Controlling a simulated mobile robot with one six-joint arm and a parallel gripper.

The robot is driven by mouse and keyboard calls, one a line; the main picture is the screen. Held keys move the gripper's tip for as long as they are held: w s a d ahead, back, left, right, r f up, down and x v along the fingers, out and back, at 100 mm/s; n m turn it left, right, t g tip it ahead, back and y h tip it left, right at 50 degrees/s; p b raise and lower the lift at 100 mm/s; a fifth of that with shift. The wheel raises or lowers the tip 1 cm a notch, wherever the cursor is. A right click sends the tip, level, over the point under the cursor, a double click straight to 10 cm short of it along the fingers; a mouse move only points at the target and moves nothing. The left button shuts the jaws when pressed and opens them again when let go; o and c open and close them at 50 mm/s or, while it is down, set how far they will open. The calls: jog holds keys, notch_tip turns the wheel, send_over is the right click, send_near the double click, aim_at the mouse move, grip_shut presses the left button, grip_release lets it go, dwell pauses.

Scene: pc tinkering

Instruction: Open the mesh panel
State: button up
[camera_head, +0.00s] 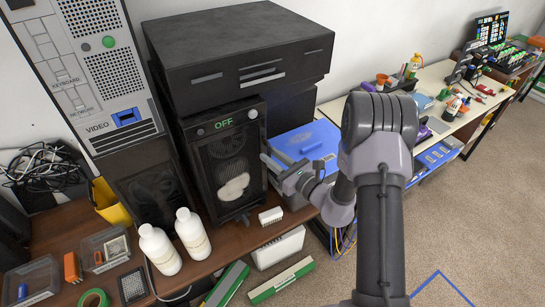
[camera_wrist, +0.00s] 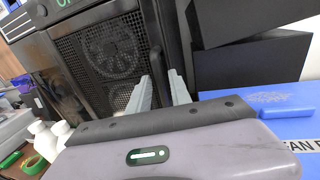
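The mesh panel (camera_head: 226,152) is the black front of an upright PC case marked OFF. It looks closed, with a fan and a white patch showing through the mesh. It also fills the upper left of the wrist view (camera_wrist: 108,55). My gripper (camera_head: 273,170) is at the panel's right side. In the wrist view, its two pale fingers (camera_wrist: 160,88) are apart, and a dark vertical bar along the panel's right edge (camera_wrist: 157,48) runs between them. I cannot tell whether either finger touches the bar.
Two white bottles (camera_head: 175,242) stand on the wooden desk left of the case. A large black box (camera_head: 240,62) sits above the case. A blue box (camera_head: 305,142) is behind my gripper to the right. A grey tower (camera_head: 90,70) stands at left.

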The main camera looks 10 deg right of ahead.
grip_shut()
dwell(1.2)
